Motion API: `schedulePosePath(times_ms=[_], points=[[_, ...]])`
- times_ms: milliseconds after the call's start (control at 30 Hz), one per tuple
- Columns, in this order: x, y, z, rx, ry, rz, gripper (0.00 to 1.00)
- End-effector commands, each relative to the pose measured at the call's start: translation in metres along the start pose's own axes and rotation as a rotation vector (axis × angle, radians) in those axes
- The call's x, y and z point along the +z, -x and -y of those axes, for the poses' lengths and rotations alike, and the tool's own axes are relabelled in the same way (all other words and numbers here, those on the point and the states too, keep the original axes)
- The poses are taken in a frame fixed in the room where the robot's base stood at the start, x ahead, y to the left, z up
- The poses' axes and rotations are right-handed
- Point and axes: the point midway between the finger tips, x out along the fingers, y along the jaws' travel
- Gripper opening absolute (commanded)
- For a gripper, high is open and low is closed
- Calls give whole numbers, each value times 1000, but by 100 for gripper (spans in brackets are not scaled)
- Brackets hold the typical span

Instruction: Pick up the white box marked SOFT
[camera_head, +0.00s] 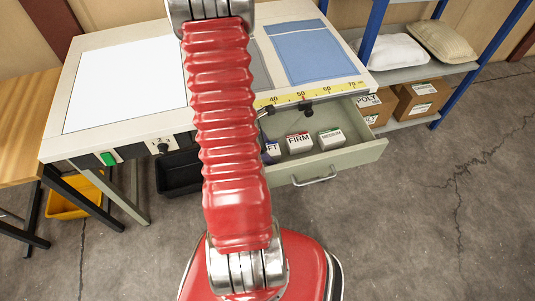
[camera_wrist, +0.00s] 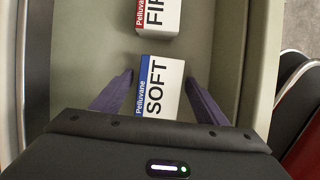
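The white box marked SOFT (camera_wrist: 160,85), with a blue stripe, lies in the open drawer (camera_head: 345,162). In the wrist view it sits between the two purple fingers of my gripper (camera_wrist: 158,77). The gripper is open, with a small gap showing between the fingers and the box on both sides. The near end of the box is hidden by the gripper's body.
A FIRM box (camera_head: 299,143) with a red stripe lies just beyond the SOFT box, and a MEDIUM box (camera_head: 331,138) stands to its right. Drawer walls enclose them. The work table (camera_head: 120,42) overhangs the drawer's back. A shelf (camera_head: 420,74) with pillows stands to the right.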

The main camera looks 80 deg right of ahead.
Motion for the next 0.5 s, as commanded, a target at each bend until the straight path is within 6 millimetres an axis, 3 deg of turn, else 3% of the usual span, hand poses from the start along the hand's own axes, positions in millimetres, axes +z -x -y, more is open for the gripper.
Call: schedulePosePath(times_ms=[500], points=[[0,0,0,0,0,0,30]])
